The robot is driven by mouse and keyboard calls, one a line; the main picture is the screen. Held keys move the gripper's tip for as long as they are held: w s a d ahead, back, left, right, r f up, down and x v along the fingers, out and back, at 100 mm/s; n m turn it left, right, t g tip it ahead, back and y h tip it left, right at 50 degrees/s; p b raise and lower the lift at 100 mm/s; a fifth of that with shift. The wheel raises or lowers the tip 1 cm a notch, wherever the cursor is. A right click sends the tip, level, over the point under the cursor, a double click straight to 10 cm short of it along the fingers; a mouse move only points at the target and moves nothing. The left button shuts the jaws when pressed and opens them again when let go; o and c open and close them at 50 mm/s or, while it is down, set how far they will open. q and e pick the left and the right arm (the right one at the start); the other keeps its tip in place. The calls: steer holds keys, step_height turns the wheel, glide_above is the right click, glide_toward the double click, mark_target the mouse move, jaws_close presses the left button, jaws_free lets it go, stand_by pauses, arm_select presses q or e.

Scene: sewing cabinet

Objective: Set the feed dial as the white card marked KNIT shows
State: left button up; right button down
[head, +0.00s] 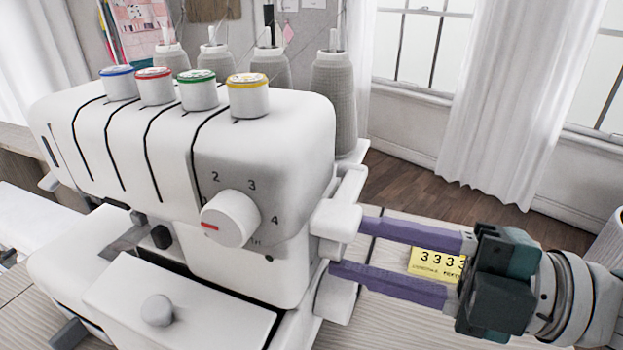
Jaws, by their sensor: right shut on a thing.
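The white feed dial (230,219) is on the front of the white sewing machine (265,150). Its red mark is at its left side, away from the figures 2, 3 and 4 around its top and right. A mark at its lower right is partly hidden. My right gripper (348,249) is to the right of the machine, its purple fingers spread apart. Their ends meet white parts at the machine's right side; I cannot tell exactly what they hold. The gripper is apart from the dial. I cannot make out a white card marked KNIT. My left gripper is not in view.
A yellow card (428,261) reading 3333 lies on the table behind my right fingers, partly covered. Several grey thread cones (334,95) stand behind the machine. Colour-ringed dials (249,97) line its top. A white curtain (515,100) hangs at the back right.

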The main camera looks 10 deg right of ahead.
steer(key=m+p, duration=0.2)
steer(key=m, duration=0.5)
steer(key=shift+r, duration=0.1)
steer(key=shift+m, duration=0.3)
stand_by(0.3)
steer(key=shift+c, duration=2.2)
jaws_free()
